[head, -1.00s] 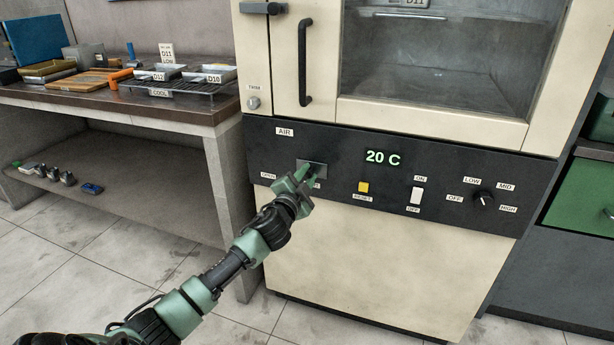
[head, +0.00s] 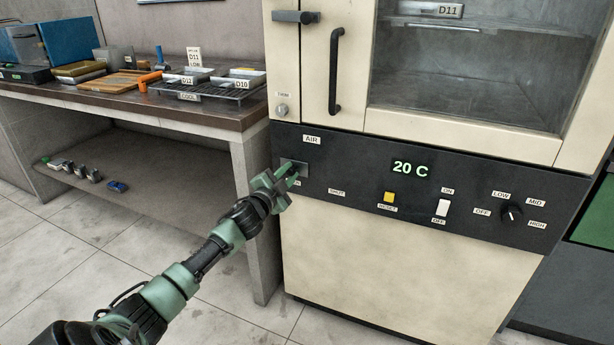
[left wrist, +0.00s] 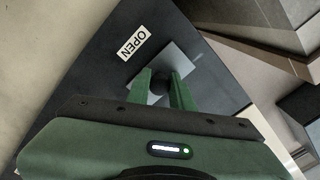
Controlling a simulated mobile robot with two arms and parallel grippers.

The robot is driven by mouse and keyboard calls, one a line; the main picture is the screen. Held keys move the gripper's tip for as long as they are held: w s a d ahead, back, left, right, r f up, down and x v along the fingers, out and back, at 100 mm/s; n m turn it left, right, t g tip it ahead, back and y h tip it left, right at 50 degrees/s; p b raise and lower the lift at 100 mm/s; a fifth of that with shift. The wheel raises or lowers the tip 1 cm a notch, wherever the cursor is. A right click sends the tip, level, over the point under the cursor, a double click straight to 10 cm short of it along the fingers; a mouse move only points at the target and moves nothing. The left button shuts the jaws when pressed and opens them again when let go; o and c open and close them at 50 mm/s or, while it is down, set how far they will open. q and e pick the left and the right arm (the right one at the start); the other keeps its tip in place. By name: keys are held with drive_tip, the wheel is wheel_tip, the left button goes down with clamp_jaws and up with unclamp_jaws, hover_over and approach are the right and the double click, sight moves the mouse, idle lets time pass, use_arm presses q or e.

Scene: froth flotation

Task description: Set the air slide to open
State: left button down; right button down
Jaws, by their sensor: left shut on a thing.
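The air slide, a grey plate (head: 296,166) with a dark knob, sits at the left end of the oven's black control panel (head: 360,160), under the AIR label (head: 312,140). The SHUT label (head: 337,192) is uncovered, well to the right of the slide. My left gripper (head: 286,176) is at the slide and partly covers it and the OPEN label. In the left wrist view, the two green fingers are shut on the dark knob (left wrist: 160,84), with the grey plate (left wrist: 181,60) behind it. The OPEN label (left wrist: 133,43) lies beside the plate there. My right gripper is out of view.
The panel also carries a yellow RESET button (head: 389,197), a white ON/OFF switch (head: 442,208) and a rotary knob (head: 511,213). A bench (head: 150,108) with trays and a rack stands close left of the oven. Floor in front is clear.

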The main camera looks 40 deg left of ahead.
use_arm(q)
drive_tip(key=shift+s+a, duration=0.15)
drive_tip(key=shift+a, duration=0.35)
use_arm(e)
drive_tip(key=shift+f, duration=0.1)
use_arm(q)
drive_tip(key=c, duration=1.2)
unclamp_jaws()
drive_tip(key=shift+a, duration=0.15)
drive_tip(key=shift+c, duration=0.2)
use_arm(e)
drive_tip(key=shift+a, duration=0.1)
use_arm(q)
drive_tip(key=p+v, duration=0.1)
drive_tip(key=v, duration=0.7)
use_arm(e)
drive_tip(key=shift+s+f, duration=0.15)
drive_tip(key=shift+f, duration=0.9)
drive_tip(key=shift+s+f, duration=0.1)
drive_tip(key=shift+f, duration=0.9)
use_arm(q)
drive_tip(key=shift+f, duration=0.1)
